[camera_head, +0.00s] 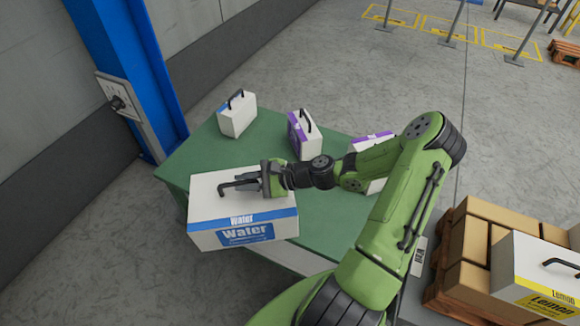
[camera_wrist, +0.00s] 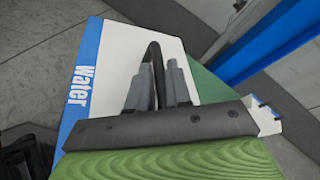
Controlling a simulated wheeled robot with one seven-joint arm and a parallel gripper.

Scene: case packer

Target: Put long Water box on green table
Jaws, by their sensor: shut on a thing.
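The long Water box (camera_head: 240,217) is white with a blue band and blue label, and has a black handle on top. It is at the near left edge of the green table (camera_head: 335,219), overlapping that edge in the head view. I cannot tell whether its underside touches the table top. My gripper (camera_head: 264,183) is shut on the box's handle from the right. In the wrist view, the fingers of my gripper (camera_wrist: 158,85) stand on both sides of the black handle, with the Water box (camera_wrist: 112,52) below.
Farther back on the table stand a small white box with blue (camera_head: 237,115) and a purple-and-white box (camera_head: 304,134). Another purple-and-white box (camera_head: 373,140) is partly hidden by my arm. A blue column (camera_head: 130,60) rises behind the left side. Brown cartons and a Lemon box (camera_head: 535,280) are at right.

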